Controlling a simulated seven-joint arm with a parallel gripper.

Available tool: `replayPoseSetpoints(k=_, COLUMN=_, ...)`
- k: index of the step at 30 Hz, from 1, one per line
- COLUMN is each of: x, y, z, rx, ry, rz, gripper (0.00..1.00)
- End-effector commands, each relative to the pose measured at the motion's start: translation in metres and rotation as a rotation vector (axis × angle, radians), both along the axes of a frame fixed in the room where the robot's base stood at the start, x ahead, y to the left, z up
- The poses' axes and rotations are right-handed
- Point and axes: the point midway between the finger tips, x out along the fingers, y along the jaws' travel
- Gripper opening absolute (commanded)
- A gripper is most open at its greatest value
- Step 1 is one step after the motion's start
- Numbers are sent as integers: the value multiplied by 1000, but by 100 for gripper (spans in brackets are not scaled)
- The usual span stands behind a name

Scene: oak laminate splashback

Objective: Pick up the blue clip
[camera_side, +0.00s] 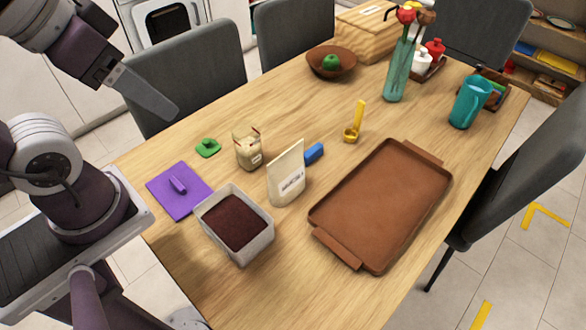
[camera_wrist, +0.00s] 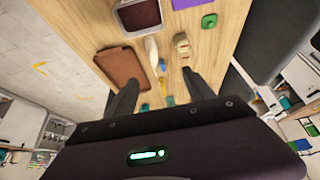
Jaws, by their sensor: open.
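The blue clip (camera_side: 314,153) lies on the wooden table, just right of and behind a standing cream pouch (camera_side: 287,174). It also shows as a small blue patch in the wrist view (camera_wrist: 162,64), close to the pouch (camera_wrist: 151,52). My gripper (camera_side: 170,112) is high above the table's left end in the side view, well away from the clip. In the wrist view my gripper (camera_wrist: 158,78) has its two fingers spread wide apart with nothing held between them.
A glass jar (camera_side: 248,148), a grey bin of dark material (camera_side: 265,240), a purple lidlike square (camera_side: 168,200) and a green piece (camera_side: 208,148) stand nearby. A yellow scoop (camera_side: 356,120) and a brown tray (camera_side: 385,200) lie to the right. Bare table lies behind the clip.

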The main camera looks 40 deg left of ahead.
Motion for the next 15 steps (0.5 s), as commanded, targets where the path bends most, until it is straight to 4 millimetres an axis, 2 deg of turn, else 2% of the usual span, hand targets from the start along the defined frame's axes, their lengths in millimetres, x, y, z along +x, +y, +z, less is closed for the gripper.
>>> replayPoseSetpoints(k=1, x=0, y=0, z=0, rx=0, ry=0, rz=0, gripper=74)
replayPoseSetpoints(k=3, x=0, y=0, z=0, rx=0, ry=0, rz=0, gripper=87)
replayPoseSetpoints(k=4, x=0, y=0, z=0, rx=0, ry=0, rz=0, gripper=89)
replayPoseSetpoints(k=12, x=1, y=0, z=0, rx=4, ry=2, rz=-5, gripper=89)
replayPoseSetpoints(k=14, x=10, y=0, z=3, rx=22, ry=16, rz=-33, gripper=89)
replayPoseSetpoints(k=15, x=22, y=0, z=6, rx=50, ry=34, rz=-76, gripper=89)
